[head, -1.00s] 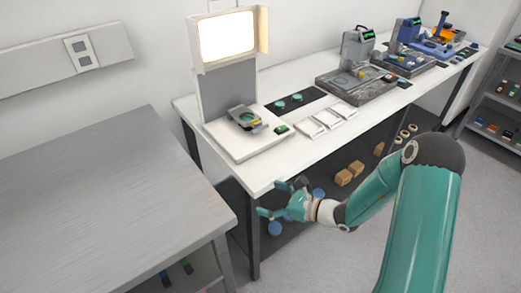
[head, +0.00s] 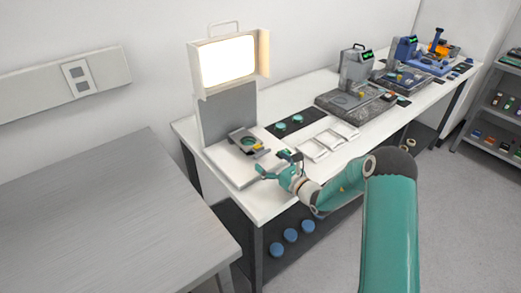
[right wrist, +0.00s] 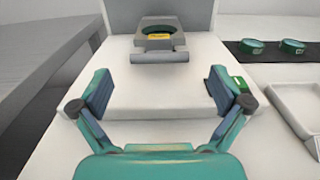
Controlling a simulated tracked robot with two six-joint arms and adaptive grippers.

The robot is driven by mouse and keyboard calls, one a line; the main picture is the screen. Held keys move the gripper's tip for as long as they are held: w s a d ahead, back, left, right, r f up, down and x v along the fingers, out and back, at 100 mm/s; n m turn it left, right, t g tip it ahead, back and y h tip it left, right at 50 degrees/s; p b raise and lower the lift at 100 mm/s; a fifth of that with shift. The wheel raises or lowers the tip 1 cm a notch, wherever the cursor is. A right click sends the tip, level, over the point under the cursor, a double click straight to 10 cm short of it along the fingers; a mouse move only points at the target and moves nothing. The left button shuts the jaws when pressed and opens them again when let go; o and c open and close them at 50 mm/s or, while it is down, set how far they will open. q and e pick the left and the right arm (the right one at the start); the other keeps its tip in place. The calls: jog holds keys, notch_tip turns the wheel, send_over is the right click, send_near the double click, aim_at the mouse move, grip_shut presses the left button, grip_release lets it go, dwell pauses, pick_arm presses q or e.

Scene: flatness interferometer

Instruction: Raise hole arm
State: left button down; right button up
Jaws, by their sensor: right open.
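The hole arm appears to be the dark grey piece with a round opening (head: 245,140) on the white base (head: 228,166) below the lit screen; I cannot tell its exact parts. In the right wrist view this grey ring piece (right wrist: 160,29) lies flat, with a yellow label and a grey bar along its front. My right gripper (head: 274,164) is over the front right part of the base. In the right wrist view its open, empty fingers (right wrist: 160,90) are spread wide, short of the grey bar and apart from it. My left gripper is not in view.
The lit screen (head: 228,63) stands behind the base. Two round green-rimmed discs lie on a black mat (head: 297,124) to the right, near white trays (head: 330,141). Farther right stand other instruments (head: 357,85). A grey table (head: 90,215) is at the left.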

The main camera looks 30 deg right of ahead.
aim_at(261, 151)
jog(key=shift+w+a+p, duration=0.15)
jog(key=shift+w+p, duration=0.1)
jog(key=shift+w, duration=1.1)
jog(key=shift+w+a+p, duration=0.1)
jog(key=shift+w+p, duration=0.1)
jog(key=shift+w, duration=1.15)
